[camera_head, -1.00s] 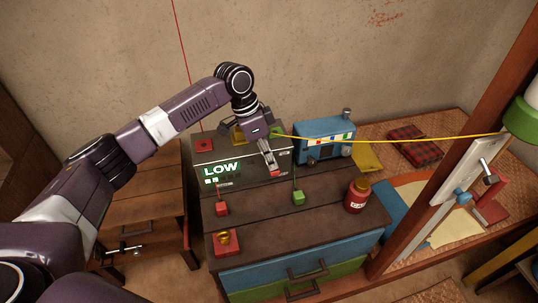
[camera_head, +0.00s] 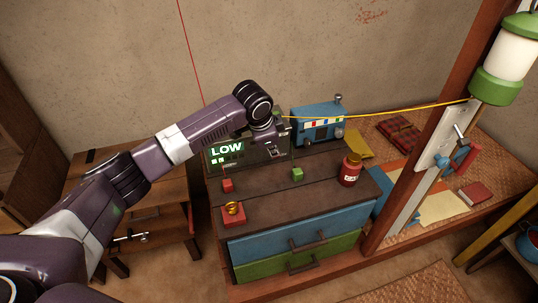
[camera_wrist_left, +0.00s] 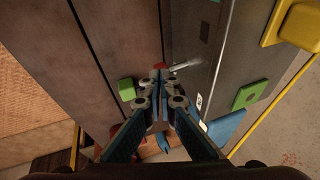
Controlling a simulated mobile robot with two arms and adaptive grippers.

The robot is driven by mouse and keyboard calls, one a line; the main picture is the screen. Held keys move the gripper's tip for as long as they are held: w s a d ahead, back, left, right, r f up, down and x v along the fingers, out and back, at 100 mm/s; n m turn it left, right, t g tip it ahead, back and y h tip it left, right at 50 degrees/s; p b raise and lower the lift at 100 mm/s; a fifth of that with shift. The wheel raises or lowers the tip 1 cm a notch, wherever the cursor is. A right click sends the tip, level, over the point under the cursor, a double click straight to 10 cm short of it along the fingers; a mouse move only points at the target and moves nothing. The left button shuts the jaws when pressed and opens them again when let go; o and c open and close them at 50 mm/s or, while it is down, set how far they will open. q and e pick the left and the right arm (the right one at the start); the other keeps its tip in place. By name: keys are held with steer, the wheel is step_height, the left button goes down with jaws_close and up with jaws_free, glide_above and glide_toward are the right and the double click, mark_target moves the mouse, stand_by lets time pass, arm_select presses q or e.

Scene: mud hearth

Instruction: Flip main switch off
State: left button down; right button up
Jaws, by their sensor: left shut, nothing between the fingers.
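The grey metal switch box (camera_wrist_left: 198,50) has a green LOW display (camera_head: 227,148) lit on its front in the head view. A silver lever (camera_wrist_left: 185,65) sticks out from its face in the left wrist view. A small red piece (camera_wrist_left: 159,66), which looks like the lever's tip, shows right at the fingertips. My left gripper (camera_wrist_left: 164,76) is shut and empty, with its tips close to that red piece; I cannot tell if they touch. In the head view my left gripper (camera_head: 274,152) is in front of the box's right part and hides most of the lever. My right gripper is not in view.
On the dark cabinet top stand a green block (camera_head: 297,174), a red block (camera_head: 227,185), a red block with a yellow ring (camera_head: 232,212) and a red jar (camera_head: 349,170). A blue radio (camera_head: 319,122) is behind. A wooden post (camera_head: 398,190) and lantern (camera_head: 505,55) stand right.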

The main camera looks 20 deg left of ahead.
arm_select(q)
steer(key=shift+s+d+f+t, duration=0.15)
steer(key=shift+s+f+t, duration=0.1)
steer(key=shift+t, duration=0.15)
steer(key=shift+f+t+y, duration=0.2)
steer(key=shift+t+y, duration=0.1)
steer(key=shift+y, duration=0.1)
steer(key=shift+d+f+t+p, duration=0.1)
steer(key=shift+f+t+p, duration=0.2)
steer(key=shift+p, duration=0.05)
steer(key=shift+w+f+m+t+y, duration=0.25)
steer(key=shift+m+t+y, duration=0.05)
steer(key=shift+t+y, duration=0.1)
steer(key=shift+w+a+r+p, duration=0.3)
steer(key=shift+r+p, duration=0.05)
steer(key=shift+p, duration=0.05)
steer(key=shift+w+a, duration=0.1)
steer(key=shift+w, duration=0.1)
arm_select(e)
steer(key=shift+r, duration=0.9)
arm_select(q)
steer(key=shift+r, duration=0.1)
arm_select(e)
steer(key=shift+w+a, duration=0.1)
